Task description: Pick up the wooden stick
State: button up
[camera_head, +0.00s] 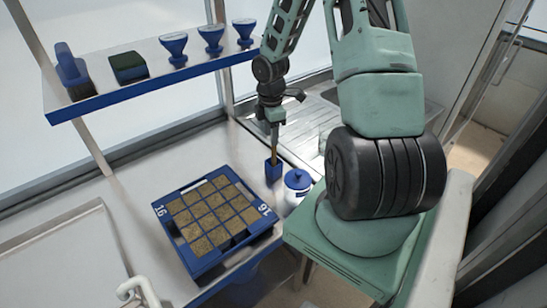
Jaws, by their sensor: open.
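The wooden stick (274,152) is a thin brown upright piece standing in a small blue holder (272,172) on the counter, right of the seed tray. Its lower end is hidden inside the holder. My gripper (274,128) points down directly above the holder, at the upper part of the stick. It is open. The fingers are small and dark in this view, and I cannot tell whether they touch the stick.
A blue tray (186,259) with several soil cells lies left of the holder. A blue-and-white lidded jar (297,184) stands close to its right. A sink (330,95) is behind.

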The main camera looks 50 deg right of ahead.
jog(key=p, duration=0.2)
send_over(273, 164)
jog(key=shift+w+d+f, duration=0.1)
jog(key=shift+d+f, duration=0.1)
jog(key=shift+f, duration=1.3)
jog(key=shift+w+d+f, duration=0.1)
jog(key=shift+d+f, duration=0.05)
jog(key=shift+f, duration=1.35)
grip_shut()
